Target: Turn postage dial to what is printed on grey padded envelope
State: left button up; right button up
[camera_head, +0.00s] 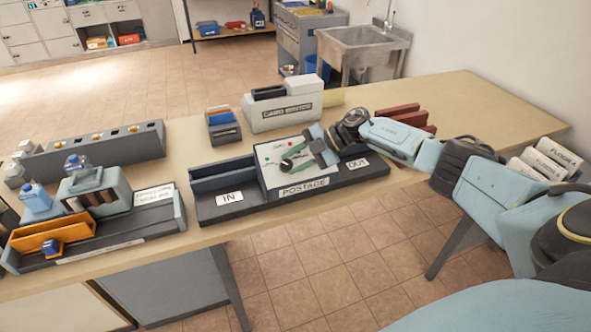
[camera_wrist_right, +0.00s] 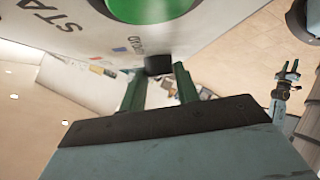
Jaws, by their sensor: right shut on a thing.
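The postage machine (camera_head: 268,155) has a sloped white panel and a front label reading POSTAGE. It stands on a dark base between trays marked IN and OUT. My right gripper (camera_head: 291,160) reaches over the panel from the right. In the right wrist view its green fingers are shut on a small black knob (camera_wrist_right: 158,65), which I take to be the postage dial. The dial's setting is hidden. A big green button (camera_wrist_right: 150,8) is beside it. A small gripper-like shape with two prongs (camera_wrist_right: 286,80) shows at the right, perhaps my left gripper. I make out no grey padded envelope.
A white card-printer-like box (camera_head: 283,112) and a small dark organiser (camera_head: 223,125) stand behind the machine. An envelope sealing station (camera_head: 95,190) is at left. Red blocks (camera_head: 402,113) and labelled white rolls (camera_head: 545,160) lie at right. The table's back right is clear.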

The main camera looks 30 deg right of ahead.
jog(key=shift+w+a+r+n+g+h+b, duration=0.1)
jog(key=shift+w+n+g+h+b, duration=0.1)
jog(key=shift+n+g+b, duration=0.55)
jog(key=shift+w+n+g+h+b, duration=0.1)
jog(key=shift+n+g+h+b, duration=0.1)
jog(key=shift+n+g+b, duration=0.55)
jog(key=o, duration=1)
jog(key=b+v, duration=0.1)
jog(key=v, duration=1.2)
jog(key=shift+s+r, duration=0.1)
jog(key=shift+r, duration=0.05)
